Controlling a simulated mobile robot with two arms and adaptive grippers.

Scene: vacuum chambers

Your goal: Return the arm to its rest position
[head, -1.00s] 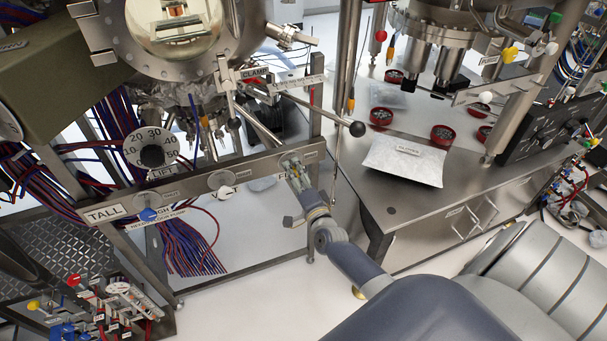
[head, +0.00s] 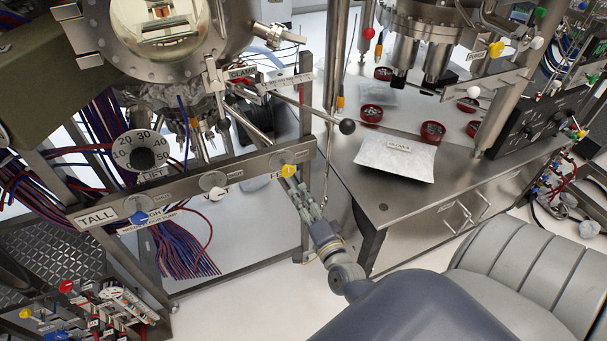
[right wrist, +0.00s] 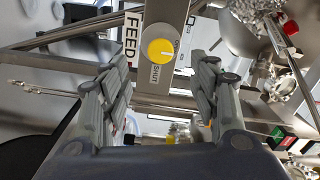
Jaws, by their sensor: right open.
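My right arm reaches from the lower right to the front rail of the vacuum chamber stand in the head view. Its right gripper (head: 293,182) is open, with its fingertips close to a yellow knob (head: 288,171) at the right end of the rail. In the right wrist view the yellow knob (right wrist: 161,50) sits between the two spread fingers, beside the labels FEED and SHUT. The fingers look apart from it, with nothing held. I cannot tell the exact gap in depth. My left gripper is not in view.
The rail (head: 185,189) also carries white and blue knobs. A lift dial (head: 142,151) and a ball-ended lever (head: 346,127) are near. At right, a steel table (head: 400,208) holds a white packet (head: 395,158) and red-rimmed dishes. White floor is open below the gripper.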

